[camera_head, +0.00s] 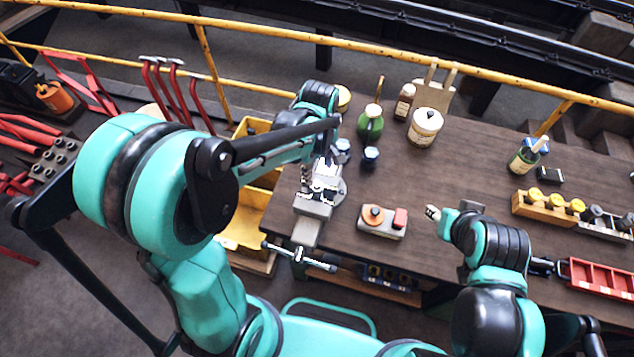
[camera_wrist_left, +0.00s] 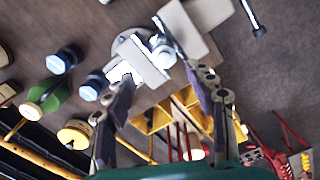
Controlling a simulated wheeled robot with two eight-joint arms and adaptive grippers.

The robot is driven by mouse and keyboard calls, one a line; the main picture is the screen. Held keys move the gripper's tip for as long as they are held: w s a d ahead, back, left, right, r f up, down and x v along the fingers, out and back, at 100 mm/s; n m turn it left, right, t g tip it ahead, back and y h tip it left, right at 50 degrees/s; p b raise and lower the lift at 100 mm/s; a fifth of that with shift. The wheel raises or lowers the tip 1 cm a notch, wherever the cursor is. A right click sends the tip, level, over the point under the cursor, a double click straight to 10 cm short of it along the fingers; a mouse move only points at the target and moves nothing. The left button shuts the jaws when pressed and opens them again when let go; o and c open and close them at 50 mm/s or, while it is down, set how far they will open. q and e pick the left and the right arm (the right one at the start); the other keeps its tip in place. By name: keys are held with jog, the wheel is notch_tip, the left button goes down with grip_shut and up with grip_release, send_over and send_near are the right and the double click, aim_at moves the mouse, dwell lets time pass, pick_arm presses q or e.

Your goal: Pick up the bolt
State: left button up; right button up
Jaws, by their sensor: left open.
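My left gripper (camera_head: 322,182) is open over the grey vise (camera_head: 312,208) at the left part of the bench. In the left wrist view its two fingers stand apart (camera_wrist_left: 163,85), with nothing held between them. The vise jaws (camera_wrist_left: 148,62) lie just past the fingertips. A small shiny metal piece (camera_wrist_left: 163,50) shows at the vise, perhaps the bolt. It is too small and partly hidden to be sure. In the head view the gripper covers this spot.
Two dark blue-capped containers (camera_head: 370,157) (camera_head: 342,151) stand close behind the vise. A green oil can (camera_head: 371,124) and a cream pot (camera_head: 425,127) stand further back. A block with orange and red knobs (camera_head: 382,221) lies right of the vise. A red tray (camera_head: 600,285) is at right.

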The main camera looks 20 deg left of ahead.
aim_at(317, 184)
pick_arm(q)
jog(key=f, duration=0.6)
jog(key=shift+s+a+f+b, duration=0.1)
jog(key=shift+s+f+b, duration=0.15)
jog(key=shift+f+b, duration=0.1)
jog(key=shift+s+r, duration=0.1)
jog(key=shift+c, duration=0.3)
